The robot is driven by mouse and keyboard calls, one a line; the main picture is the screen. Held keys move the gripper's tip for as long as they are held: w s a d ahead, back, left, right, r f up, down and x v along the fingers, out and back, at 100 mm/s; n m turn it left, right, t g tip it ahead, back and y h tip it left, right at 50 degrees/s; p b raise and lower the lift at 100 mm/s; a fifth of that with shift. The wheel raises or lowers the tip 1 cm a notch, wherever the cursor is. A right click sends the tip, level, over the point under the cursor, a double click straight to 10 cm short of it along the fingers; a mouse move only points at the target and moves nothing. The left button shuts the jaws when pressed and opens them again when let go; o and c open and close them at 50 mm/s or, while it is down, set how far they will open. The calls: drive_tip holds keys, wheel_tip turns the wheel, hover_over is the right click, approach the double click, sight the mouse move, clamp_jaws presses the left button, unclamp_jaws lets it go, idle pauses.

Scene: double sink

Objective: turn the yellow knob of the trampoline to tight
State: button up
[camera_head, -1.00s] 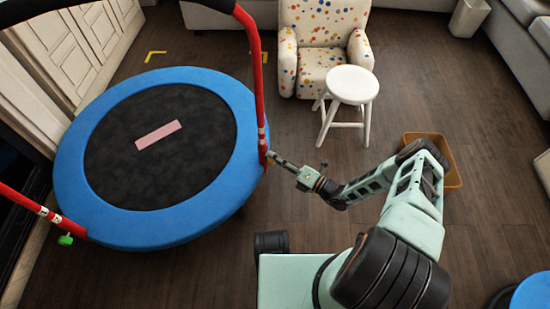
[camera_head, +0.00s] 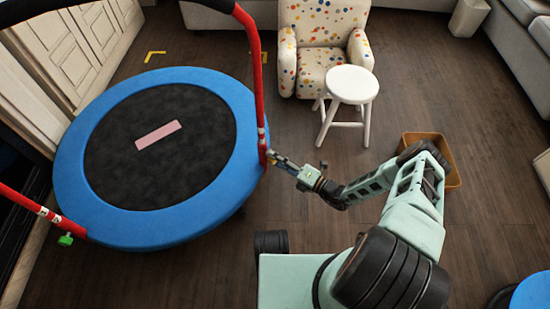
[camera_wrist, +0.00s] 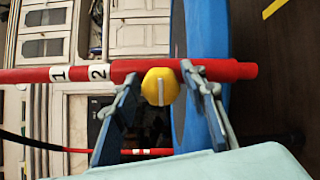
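The yellow knob (camera_wrist: 160,87) is on the red pole (camera_wrist: 120,72) of the trampoline; its pale raised mark runs crosswise to the pole in the wrist view. My gripper (camera_wrist: 161,82) has one finger on each side of the knob, lined up along the pole. The fingers are very close to the knob; whether they press on it is unclear. In the head view my gripper (camera_head: 269,158) is at the lower end of the right red pole (camera_head: 255,70), and hides the knob. The trampoline (camera_head: 225,190) has a blue rim. The pole bears labels "1" and "2".
A green knob (camera_head: 66,240) is on the left pole. A white stool (camera_head: 351,86) and a spotted armchair (camera_head: 320,45) stand behind my arm. A brown bin (camera_head: 453,178) is to the right. Floor between the trampoline and my base is clear.

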drive_tip(key=shift+o, duration=0.4)
drive_tip(key=v, duration=1.2)
